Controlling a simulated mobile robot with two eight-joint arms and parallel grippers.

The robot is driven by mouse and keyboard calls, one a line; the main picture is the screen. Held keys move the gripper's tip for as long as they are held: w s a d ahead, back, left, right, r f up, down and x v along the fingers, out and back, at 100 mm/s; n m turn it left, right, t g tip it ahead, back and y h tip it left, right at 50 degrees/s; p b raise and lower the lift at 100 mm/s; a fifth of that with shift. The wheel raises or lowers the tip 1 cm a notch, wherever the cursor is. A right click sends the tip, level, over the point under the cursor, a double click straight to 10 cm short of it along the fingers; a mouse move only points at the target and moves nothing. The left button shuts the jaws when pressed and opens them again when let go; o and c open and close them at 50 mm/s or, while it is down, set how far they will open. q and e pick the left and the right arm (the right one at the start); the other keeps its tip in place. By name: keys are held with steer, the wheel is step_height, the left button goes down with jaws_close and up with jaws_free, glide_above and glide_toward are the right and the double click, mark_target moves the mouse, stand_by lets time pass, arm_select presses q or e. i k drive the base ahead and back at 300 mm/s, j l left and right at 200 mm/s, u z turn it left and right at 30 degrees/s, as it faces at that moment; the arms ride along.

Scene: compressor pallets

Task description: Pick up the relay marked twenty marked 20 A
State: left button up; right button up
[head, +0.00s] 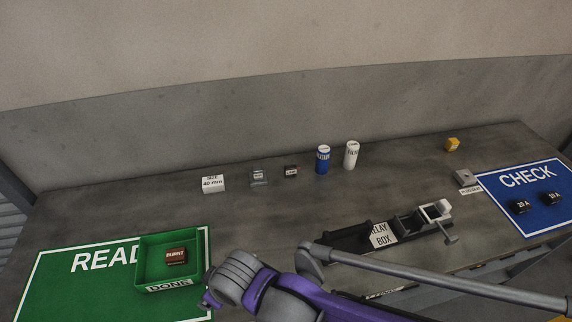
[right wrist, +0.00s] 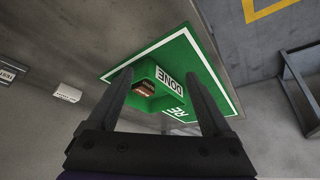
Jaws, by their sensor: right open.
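The relay marked 20 A (head: 520,206) is a small black block on the blue CHECK mat (head: 536,226) at the far right of the head view. A second black relay (head: 551,198) sits to its right on the same mat; its marking is hard to read. My right gripper (right wrist: 159,76) is open, with nothing between its fingers, and points toward the green tray in the right wrist view. In the head view its purple arm reaches across to the left, and the gripper (head: 211,300) is partly hidden, far from the relay. My left gripper is not in view.
The green DONE tray (head: 197,236) holds a brown block marked BURNT (head: 176,256) on the green mat (head: 60,290). A black relay box (head: 345,240) with a clamp stands at centre right. A white block (head: 213,184), blue can (head: 323,160) and white can (head: 351,155) stand behind.

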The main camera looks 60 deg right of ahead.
mark_target(518, 206)
steer(key=z, duration=3.85)
steer(key=u, duration=0.5)
steer(key=i+l+u, duration=0.1)
steer(key=u, duration=0.35)
steer(key=l+u, duration=0.2)
steer(key=u, duration=0.3)
steer(key=l+u, duration=0.4)
steer(key=k+l+u, duration=0.1)
steer(key=l+u, duration=0.35)
steer(key=l, duration=0.15)
steer(key=k+l+u, duration=0.1)
steer(key=l, duration=0.25)
steer(key=k+l+u, duration=0.15)
steer(key=l, duration=0.2)
steer(key=l+u, duration=0.1)
steer(key=l, duration=0.25)
steer(key=k+l, duration=0.15)
steer(key=l, duration=0.2)
steer(key=k+l, duration=0.15)
steer(key=l, duration=0.2)
steer(key=k+l, duration=0.15)
steer(key=l, duration=0.2)
